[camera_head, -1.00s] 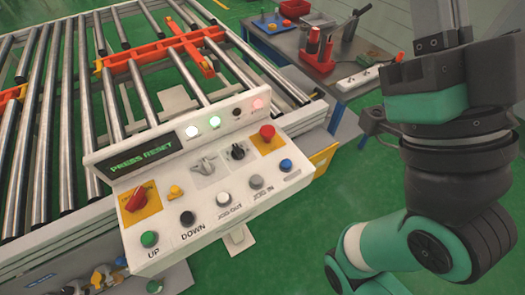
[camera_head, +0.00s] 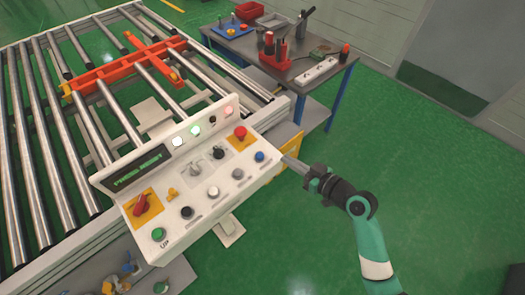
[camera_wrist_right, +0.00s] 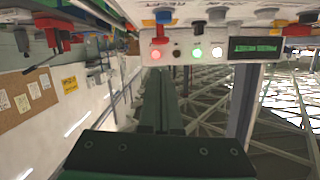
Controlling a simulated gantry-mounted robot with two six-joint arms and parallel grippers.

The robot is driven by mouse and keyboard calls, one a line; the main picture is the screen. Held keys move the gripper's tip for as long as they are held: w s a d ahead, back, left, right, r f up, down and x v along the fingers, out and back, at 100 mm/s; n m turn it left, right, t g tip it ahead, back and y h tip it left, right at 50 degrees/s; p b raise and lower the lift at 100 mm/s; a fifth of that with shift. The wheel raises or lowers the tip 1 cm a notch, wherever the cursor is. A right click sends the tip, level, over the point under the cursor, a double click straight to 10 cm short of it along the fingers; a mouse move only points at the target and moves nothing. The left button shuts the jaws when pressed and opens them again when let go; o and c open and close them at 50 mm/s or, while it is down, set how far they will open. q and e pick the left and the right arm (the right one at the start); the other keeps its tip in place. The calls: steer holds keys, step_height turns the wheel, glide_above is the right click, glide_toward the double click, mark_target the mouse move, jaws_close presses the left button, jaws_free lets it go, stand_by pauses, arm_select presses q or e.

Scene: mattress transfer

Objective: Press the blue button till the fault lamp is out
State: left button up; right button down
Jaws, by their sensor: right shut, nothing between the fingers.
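The blue button (camera_head: 259,156) is at the right end of the white control panel (camera_head: 205,205); it also shows near the top of the right wrist view (camera_wrist_right: 164,17). The fault lamp, a reddish lamp (camera_head: 228,112) at the right of the lamp row, is lit; it glows pink in the wrist view (camera_wrist_right: 156,55). The green display (camera_head: 141,168) appears to read PRESS RESET. My right gripper (camera_head: 286,160) is shut and empty, just right of the panel's end, apart from the blue button. My left gripper is not in view.
A red mushroom button (camera_head: 240,132) on a yellow plate sits just behind the blue button. Other buttons and knobs crowd the panel. The roller conveyor (camera_head: 45,130) lies behind and left. A workbench (camera_head: 285,72) with tools stands behind. Green floor (camera_head: 430,180) is open to the right.

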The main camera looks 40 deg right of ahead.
steer(key=b, duration=0.2)
glide_above(260, 156)
steer(key=s+d, duration=0.1)
steer(key=s, duration=0.1)
steer(key=f, duration=0.2)
steer(key=shift+s+f, duration=0.2)
steer(key=shift+f, duration=0.1)
steer(key=f, duration=0.1)
steer(key=f+b, duration=0.1)
steer(key=f, duration=0.1)
steer(key=shift+w+a+f, duration=0.15)
steer(key=shift+a+f, duration=0.05)
steer(key=shift+f, duration=0.3)
